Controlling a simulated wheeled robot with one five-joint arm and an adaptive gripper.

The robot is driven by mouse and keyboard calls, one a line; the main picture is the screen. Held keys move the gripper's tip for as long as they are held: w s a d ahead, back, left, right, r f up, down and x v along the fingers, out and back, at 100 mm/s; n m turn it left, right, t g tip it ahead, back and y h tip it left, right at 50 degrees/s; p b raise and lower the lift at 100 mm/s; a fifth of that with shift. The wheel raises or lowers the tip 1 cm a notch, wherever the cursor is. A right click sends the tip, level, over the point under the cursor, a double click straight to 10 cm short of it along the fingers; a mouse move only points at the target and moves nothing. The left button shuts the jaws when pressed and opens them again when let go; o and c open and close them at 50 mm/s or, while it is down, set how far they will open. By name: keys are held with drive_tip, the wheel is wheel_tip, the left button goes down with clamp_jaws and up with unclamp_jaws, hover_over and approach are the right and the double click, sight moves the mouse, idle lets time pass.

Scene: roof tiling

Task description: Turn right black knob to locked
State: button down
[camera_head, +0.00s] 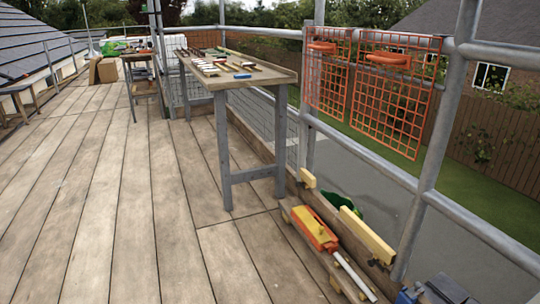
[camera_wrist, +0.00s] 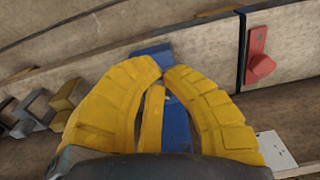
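No black knob can be made out in either view. In the wrist view, my gripper (camera_wrist: 166,68) has two curved yellow fingers with tips close together and a narrow gap between them. A blue piece (camera_wrist: 176,128) shows behind and between the fingers; I cannot tell whether they touch it. A narrow yellow piece (camera_wrist: 154,112) also lies between the fingers. A red knob-like piece (camera_wrist: 261,66) sits on the wooden board to the right, apart from the fingers. My gripper cannot be made out in the head view.
A wooden workbench (camera_head: 228,83) carries several small coloured items. An orange and yellow tool (camera_head: 315,230) lies by the guardrail (camera_head: 430,195). Orange mesh panels (camera_head: 395,105) hang on the rail. The plank deck (camera_head: 120,200) is clear at left. Metal pieces (camera_wrist: 35,107) lie left in the wrist view.

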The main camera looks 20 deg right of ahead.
drive_tip(key=r+p, duration=0.2)
drive_tip(key=r, duration=0.1)
drive_tip(key=r+p, duration=0.1)
drive_tip(key=shift+w+a+r, duration=0.1)
drive_tip(key=shift+a+r, duration=0.2)
drive_tip(key=shift+r, duration=0.1)
